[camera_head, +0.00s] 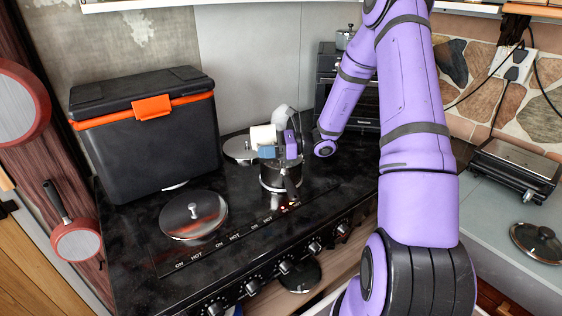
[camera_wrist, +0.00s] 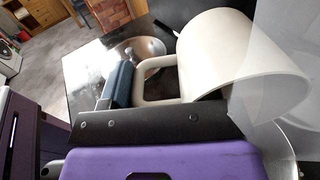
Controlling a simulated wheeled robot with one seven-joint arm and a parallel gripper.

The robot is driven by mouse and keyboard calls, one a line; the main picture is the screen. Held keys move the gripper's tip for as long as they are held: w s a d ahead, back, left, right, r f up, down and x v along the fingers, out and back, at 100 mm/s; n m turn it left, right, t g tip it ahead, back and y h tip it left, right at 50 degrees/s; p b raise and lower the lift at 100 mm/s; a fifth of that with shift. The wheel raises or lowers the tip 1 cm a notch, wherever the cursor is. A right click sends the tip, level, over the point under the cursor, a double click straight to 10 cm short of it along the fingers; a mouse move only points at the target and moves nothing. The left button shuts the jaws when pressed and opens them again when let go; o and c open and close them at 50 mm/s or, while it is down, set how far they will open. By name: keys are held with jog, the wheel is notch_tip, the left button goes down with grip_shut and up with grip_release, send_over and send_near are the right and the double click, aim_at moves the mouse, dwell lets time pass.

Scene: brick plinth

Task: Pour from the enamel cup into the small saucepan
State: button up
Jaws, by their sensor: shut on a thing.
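The white enamel cup (camera_head: 262,136) is held above the small saucepan (camera_head: 269,181) on the black stovetop. In the wrist view the cup (camera_wrist: 215,50) looks tilted, its mouth toward the lower right; its contents are hidden. My gripper (camera_head: 277,151) is shut on the cup's handle, with a blue pad by the handle in the wrist view (camera_wrist: 128,84). The saucepan is a small steel pot with a dark handle pointing toward the front. My gripper and the cup cover much of its opening, so I cannot see inside it.
A steel lid (camera_head: 193,214) lies on the stovetop at the front left, and another round metal piece (camera_head: 240,149) is behind the saucepan. A black cooler box (camera_head: 150,140) with an orange latch stands at the left. A black appliance (camera_head: 345,85) stands behind my arm.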

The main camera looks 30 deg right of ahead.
jog(key=shift+s+d+r+t+y+p, duration=0.15)
jog(key=shift+d+r+t+y+p, duration=0.2)
jog(key=shift+y, duration=0.5)
jog(key=shift+s+d+r+t+y+p, duration=0.25)
jog(key=shift+t+y, duration=0.3)
jog(key=shift+y, duration=0.3)
dwell(1.2)
jog(key=shift+s+d+r+t+y, duration=0.1)
jog(key=shift+d+r+t+y, duration=0.2)
jog(key=shift+r+y, duration=0.3)
jog(key=shift+s+d+r+t+y, duration=0.15)
jog(key=shift+d+r+t+y, duration=0.2)
jog(key=shift+r, duration=0.35)
jog(key=shift+s+d+r+t+y, duration=0.15)
jog(key=shift+r+t+y, duration=0.2)
jog(key=shift+r+y, duration=0.3)
dwell(1.3)
